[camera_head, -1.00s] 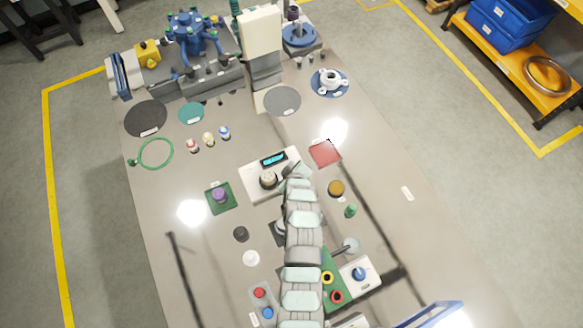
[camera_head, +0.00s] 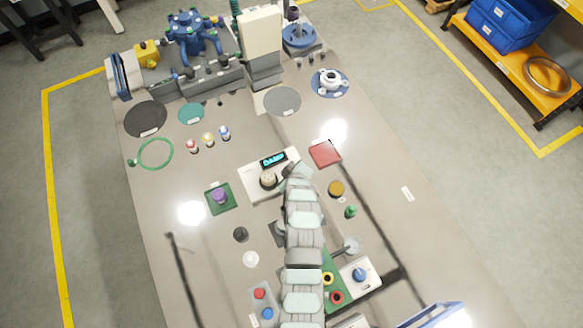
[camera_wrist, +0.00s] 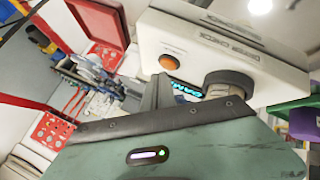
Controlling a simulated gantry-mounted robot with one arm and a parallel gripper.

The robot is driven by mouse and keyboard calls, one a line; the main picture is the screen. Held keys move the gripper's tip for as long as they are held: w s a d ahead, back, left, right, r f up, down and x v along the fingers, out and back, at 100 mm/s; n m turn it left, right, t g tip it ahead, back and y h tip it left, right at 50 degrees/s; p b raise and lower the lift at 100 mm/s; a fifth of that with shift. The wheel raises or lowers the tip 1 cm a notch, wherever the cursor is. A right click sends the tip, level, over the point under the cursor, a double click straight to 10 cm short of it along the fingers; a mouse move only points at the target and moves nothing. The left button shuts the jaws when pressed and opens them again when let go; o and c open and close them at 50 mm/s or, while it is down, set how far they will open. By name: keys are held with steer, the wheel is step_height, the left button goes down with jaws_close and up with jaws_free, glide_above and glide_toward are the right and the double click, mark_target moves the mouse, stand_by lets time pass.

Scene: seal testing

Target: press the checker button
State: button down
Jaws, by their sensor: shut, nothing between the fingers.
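The checker is a white box (camera_head: 252,184) in the middle of the table in the head view, with a lit cyan display (camera_head: 274,159) and a round beige-topped part (camera_head: 268,179). In the wrist view, the white checker housing (camera_wrist: 205,38) carries an orange round button (camera_wrist: 169,62) and a dark round part (camera_wrist: 230,82); the display shows only partly. My gripper (camera_head: 292,171) is shut and empty at the checker's right side. In the wrist view its dark fingers (camera_wrist: 158,92) are just below the button in the picture. I cannot tell whether they touch the checker. The button is hidden in the head view.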

steer(key=shift+r, duration=0.3)
steer(key=shift+r+p, duration=0.8)
steer(key=shift+r, duration=1.7)
